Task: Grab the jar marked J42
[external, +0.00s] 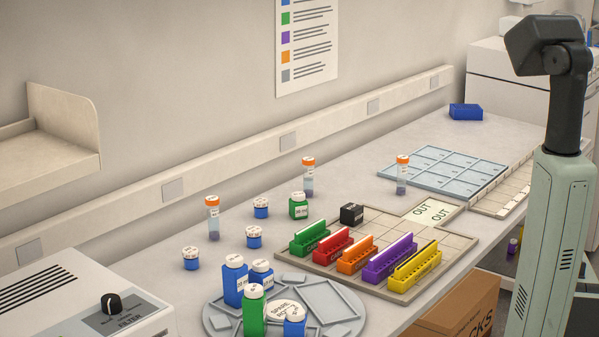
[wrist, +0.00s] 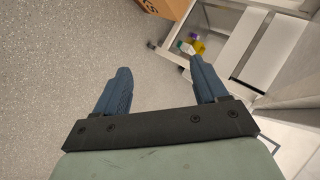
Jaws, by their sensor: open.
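Several small jars with white lids stand on the bench in the external view. Three are blue: a left jar (external: 191,259), a middle jar (external: 253,238) and a back jar (external: 261,209). A green jar (external: 299,207) stands right of the back one. Their markings are too small to read, so I cannot tell which is J42. My gripper (wrist: 160,68) shows in the wrist view with its two blue fingers spread and nothing between them. It points at the floor, away from the jars; its fingers are not visible in the external view.
Several orange-capped vials (external: 213,220) stand among the jars. A round grey turntable (external: 217,320) holds blue and green bottles. A tray (external: 456,243) carries coloured racks and a black block (external: 352,214). A cardboard box (external: 459,310) sits below the bench edge.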

